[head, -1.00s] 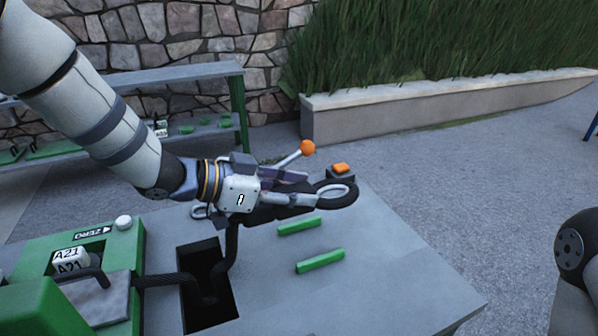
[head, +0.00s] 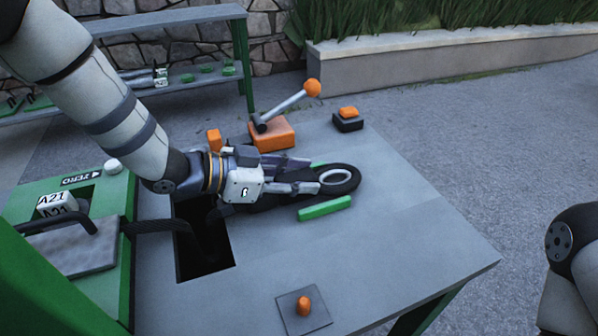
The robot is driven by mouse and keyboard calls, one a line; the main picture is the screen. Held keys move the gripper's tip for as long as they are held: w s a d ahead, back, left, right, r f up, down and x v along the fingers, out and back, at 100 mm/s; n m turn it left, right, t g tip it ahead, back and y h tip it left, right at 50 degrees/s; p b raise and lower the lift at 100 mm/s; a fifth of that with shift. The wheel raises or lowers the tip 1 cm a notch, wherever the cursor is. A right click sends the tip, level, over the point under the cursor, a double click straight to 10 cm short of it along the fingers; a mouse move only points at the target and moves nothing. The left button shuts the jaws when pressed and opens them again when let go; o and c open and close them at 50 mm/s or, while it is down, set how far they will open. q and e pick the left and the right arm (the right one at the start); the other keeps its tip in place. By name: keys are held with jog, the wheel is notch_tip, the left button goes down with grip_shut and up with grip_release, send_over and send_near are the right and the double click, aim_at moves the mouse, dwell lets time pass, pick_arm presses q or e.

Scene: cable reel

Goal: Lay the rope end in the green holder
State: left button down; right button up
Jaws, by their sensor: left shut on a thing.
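The black rope end (head: 346,189) is a thick loop with a grey metal eye inside it. My left gripper (head: 303,188) is shut on the rope just behind this loop. The green holder (head: 325,208) shows as two green bars on the grey table top. The rope end is between the bars, low over the table, and its eye extends past their right ends. The far bar is mostly hidden by the gripper and rope. I cannot tell whether the rope touches the table. My right gripper is out of view.
An orange-based lever (head: 273,133) and a black box with an orange button (head: 348,120) stand at the table's back. A dark opening (head: 206,258) lies left of the holder. A green machine (head: 100,280) is at the left. An orange knob (head: 303,306) is in front.

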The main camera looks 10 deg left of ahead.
pick_arm(q)
jog(key=shift+r, duration=0.15)
jog(key=c, duration=1.1)
grip_release()
jog(key=shift+o, duration=0.2)
jog(key=v, duration=1.2)
